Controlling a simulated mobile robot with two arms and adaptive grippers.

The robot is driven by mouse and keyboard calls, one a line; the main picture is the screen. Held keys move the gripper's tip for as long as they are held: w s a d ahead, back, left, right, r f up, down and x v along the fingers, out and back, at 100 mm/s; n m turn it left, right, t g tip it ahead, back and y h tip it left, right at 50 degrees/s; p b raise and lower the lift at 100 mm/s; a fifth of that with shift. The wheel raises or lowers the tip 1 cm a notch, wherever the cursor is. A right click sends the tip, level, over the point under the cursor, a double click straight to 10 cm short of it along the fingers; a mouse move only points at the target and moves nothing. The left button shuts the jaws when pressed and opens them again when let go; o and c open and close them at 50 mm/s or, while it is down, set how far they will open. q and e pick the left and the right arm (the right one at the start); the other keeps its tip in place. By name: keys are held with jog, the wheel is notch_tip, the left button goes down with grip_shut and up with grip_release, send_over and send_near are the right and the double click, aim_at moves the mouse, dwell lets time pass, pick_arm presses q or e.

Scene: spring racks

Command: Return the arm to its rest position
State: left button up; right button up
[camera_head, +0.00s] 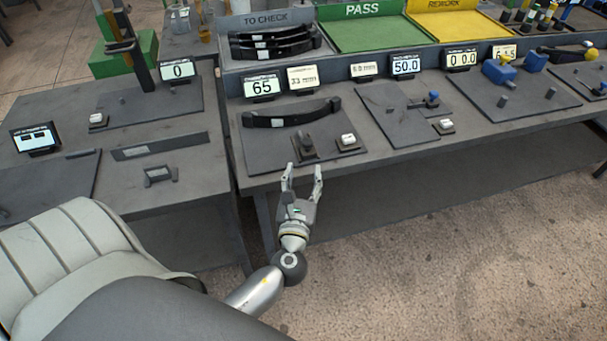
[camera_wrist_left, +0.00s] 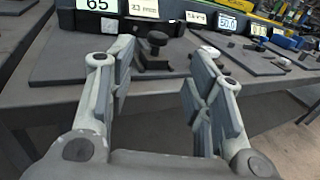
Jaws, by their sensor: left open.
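My left gripper (camera_head: 302,180) is open and empty in the head view. It is at the front edge of the workbench (camera_head: 262,183), below the dark plate that bears a curved black leaf spring (camera_head: 290,113). The left wrist view shows the two fingers of my left gripper (camera_wrist_left: 160,85) spread apart, with nothing between them. Beyond them is a dark knob (camera_wrist_left: 156,42) on the plate, which also shows in the head view (camera_head: 306,146). My right gripper is in neither view.
A white button (camera_head: 347,139) is on the plate beside the knob. A grey TO CHECK tray (camera_head: 280,20) holds several black springs. A green PASS tray (camera_head: 375,33) and a yellow REWORK tray (camera_head: 465,22) are to its right. Bare floor (camera_head: 450,260) lies in front of the bench.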

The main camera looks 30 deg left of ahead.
pick_arm(q)
jog(key=s+d+f+n+g+h, duration=0.1)
jog(key=s+f+n+g+h, duration=0.15)
jog(key=f, duration=0.75)
jog(key=s+d+f+n+g+h, duration=0.1)
jog(key=s+f+n+g, duration=0.25)
jog(key=f, duration=0.75)
jog(key=s+d+f+n+g+h, duration=0.15)
jog(key=s+f+n, duration=0.25)
jog(key=f, duration=0.6)
jog(key=s+f+n+g+h, duration=0.1)
jog(key=s+f+n+g, duration=0.1)
jog(key=s+f+n, duration=0.4)
jog(key=s+d+f+n+g+h, duration=0.1)
jog(key=s+f+n+g, duration=0.2)
jog(key=s, duration=1)
jog(key=s+d+f+n+g+h, duration=0.1)
jog(key=s+f+n+g, duration=0.1)
jog(key=s+f+n, duration=0.7)
jog(key=shift+s+d+f, duration=0.15)
jog(key=shift+s, duration=0.7)
